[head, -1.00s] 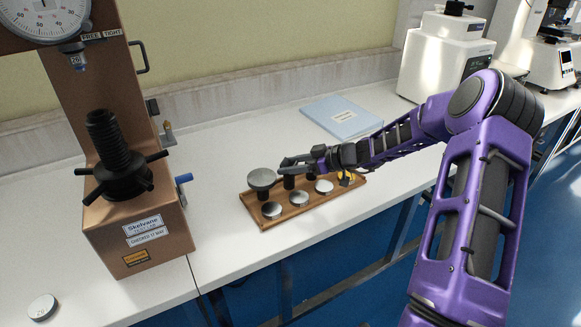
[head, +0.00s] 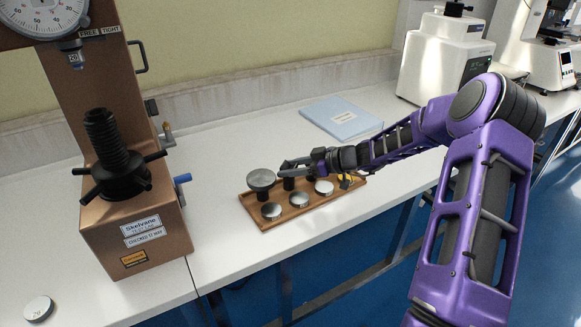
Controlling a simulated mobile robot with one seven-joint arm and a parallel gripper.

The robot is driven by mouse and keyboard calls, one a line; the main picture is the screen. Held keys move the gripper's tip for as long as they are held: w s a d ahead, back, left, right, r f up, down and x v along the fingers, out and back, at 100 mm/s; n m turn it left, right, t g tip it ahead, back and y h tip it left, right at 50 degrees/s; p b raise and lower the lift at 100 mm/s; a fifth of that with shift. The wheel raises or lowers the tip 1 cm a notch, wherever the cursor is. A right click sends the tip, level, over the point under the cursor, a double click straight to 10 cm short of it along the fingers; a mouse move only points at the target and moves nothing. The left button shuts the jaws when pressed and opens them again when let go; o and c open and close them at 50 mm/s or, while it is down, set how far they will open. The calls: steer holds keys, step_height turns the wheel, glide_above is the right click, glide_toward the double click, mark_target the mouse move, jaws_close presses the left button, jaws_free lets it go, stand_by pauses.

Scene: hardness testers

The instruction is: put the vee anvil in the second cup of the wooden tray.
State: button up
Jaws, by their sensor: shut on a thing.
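The wooden tray (head: 333,203) lies on the white bench, right of the brown hardness tester. My gripper (head: 289,167) is over the back row of the tray, reaching in from the right. It is shut on a small dark piece, seemingly the vee anvil (head: 289,183), which stands upright below the fingertips at the second place from the left. I cannot make out its vee, nor whether it is fully seated in the cup. A wide round flat anvil (head: 261,180) on a dark stem stands just left of it. My gripper and wrist hide part of the back row.
Several silver discs, including one at the front left (head: 271,210), sit along the tray's front. The brown tester (head: 135,225) with a blue-ended lever stands left. A blue booklet (head: 341,117) lies behind. A loose disc (head: 38,309) lies near the front edge. Bench between tester and tray is clear.

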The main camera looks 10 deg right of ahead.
steer(key=shift+f, duration=0.25)
steer(key=o, duration=1.4)
steer(key=shift+c, duration=1.4)
steer(key=s+d, duration=0.1)
steer(key=d, duration=0.1)
steer(key=s+d, duration=0.1)
steer(key=d, duration=0.1)
steer(key=s+d, duration=0.1)
steer(key=d, duration=0.1)
steer(key=shift+s+r, duration=0.2)
steer(key=shift+s, duration=0.15)
